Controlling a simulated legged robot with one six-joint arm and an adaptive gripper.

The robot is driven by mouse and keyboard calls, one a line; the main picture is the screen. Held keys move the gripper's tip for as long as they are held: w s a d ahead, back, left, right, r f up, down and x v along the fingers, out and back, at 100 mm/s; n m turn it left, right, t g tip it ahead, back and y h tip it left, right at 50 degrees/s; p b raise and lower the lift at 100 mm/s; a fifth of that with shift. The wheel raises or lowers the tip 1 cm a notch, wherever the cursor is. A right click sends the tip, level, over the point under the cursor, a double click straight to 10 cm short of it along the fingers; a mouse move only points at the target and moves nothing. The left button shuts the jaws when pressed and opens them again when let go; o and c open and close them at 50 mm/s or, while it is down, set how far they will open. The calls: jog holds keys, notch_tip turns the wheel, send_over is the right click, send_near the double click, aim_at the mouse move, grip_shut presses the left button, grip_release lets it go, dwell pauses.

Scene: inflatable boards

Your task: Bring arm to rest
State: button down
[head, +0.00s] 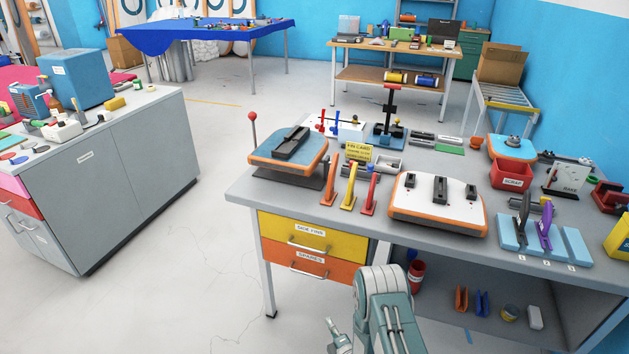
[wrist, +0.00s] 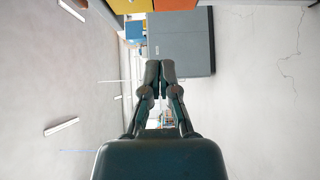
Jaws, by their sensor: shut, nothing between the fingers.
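My arm (head: 385,305) shows at the bottom centre of the head view, in front of the grey workbench. It is folded, with a grey-green link raised near the orange drawer. In the wrist view my gripper (wrist: 160,74) has its two dark fingers together, with nothing between them. It points over open floor and touches nothing that I can see. A small pale part low in the head view, left of the arm, looks like part of my arm, but its lower end is cut off.
The workbench (head: 358,225) holds a white-and-orange board (head: 437,207), coloured fins and a red bin (head: 511,174). Yellow (head: 308,236) and orange (head: 295,262) drawers sit close to the arm. A grey cabinet (head: 125,175) stands left. The floor (head: 215,240) between is clear.

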jog(key=w+d+r+m+g+h, duration=0.1)
jog(key=w+d+r+m+h, duration=0.1)
jog(key=w+r, duration=0.45)
jog(key=w+d+r+m+g+h, duration=0.1)
jog(key=w+r+m, duration=0.2)
jog(key=r, duration=0.7)
jog(key=s+d+r+m+g+h, duration=0.1)
jog(key=s+d+r+m+h, duration=0.15)
jog(key=r, duration=0.55)
jog(key=s+d+r+m+g+h, duration=0.1)
jog(key=d+r+m, duration=0.15)
jog(key=r, duration=0.45)
jog(key=s+d+r+m+g+h, duration=0.1)
jog(key=s+d+r+m+g, duration=0.1)
jog(key=s+r+m, duration=0.65)
jog(key=s+d+r+m+g, duration=0.1)
jog(key=s+r+g, duration=0.3)
jog(key=s, duration=0.9)
jog(key=s+r+m, duration=0.2)
jog(key=s+m, duration=0.1)
jog(key=s, duration=0.9)
jog(key=shift+s+g, duration=0.2)
jog(key=shift+g, duration=0.1)
jog(key=shift+d+r+m, duration=0.1)
jog(key=shift+m, duration=0.15)
